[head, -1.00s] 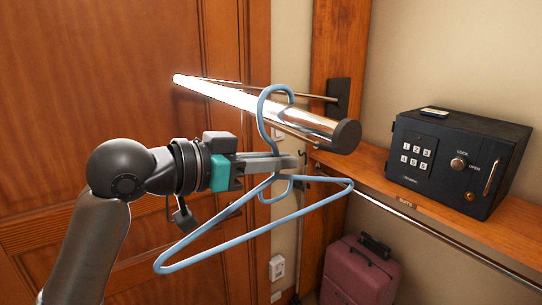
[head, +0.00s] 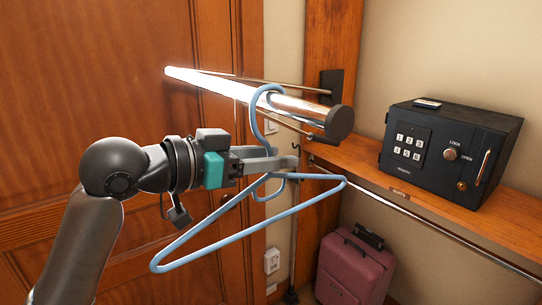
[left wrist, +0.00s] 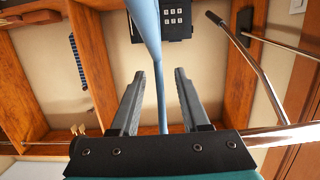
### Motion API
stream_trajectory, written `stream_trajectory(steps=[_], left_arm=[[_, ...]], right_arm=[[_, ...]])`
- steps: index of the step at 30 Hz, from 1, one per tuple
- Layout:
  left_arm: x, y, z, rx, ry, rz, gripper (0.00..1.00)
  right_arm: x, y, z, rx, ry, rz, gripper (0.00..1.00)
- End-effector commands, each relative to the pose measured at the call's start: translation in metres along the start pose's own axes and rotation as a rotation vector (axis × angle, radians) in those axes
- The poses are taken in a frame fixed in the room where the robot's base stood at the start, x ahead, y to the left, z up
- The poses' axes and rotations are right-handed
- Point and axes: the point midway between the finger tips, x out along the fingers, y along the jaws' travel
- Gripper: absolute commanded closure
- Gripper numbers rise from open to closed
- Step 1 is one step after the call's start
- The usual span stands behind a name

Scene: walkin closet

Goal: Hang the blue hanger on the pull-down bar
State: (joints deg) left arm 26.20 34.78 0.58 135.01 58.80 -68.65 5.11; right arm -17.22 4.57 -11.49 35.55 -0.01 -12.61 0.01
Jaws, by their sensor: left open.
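The blue hanger (head: 250,237) hangs with its hook over the shiny pull-down bar (head: 250,99), near the bar's dark end cap. My left gripper (head: 285,162) is just below the bar at the hanger's neck. In the left wrist view its two fingers (left wrist: 158,95) stand apart, with the blue hanger (left wrist: 150,30) passing between them and a gap visible on either side. The bar also shows at the right of the left wrist view (left wrist: 285,136). My right gripper is not in view.
A black safe (head: 450,150) sits on the wooden shelf (head: 385,172) at the right. A lower metal rail (head: 420,218) runs under the shelf. A maroon suitcase (head: 353,270) stands below. A wooden door (head: 120,70) is behind my arm.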

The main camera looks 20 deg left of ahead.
Motion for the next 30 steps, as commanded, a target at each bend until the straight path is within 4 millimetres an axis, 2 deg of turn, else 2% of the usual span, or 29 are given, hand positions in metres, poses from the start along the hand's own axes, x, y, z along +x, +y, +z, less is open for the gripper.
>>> stream_trajectory(steps=[11,30], left_arm=[[-0.006,-0.001,0.001,0.000,0.000,-0.003,0.54],[-0.094,-0.001,0.002,0.001,-0.001,-0.004,0.54]], right_arm=[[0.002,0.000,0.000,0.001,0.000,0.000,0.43],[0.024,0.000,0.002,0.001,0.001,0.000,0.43]])
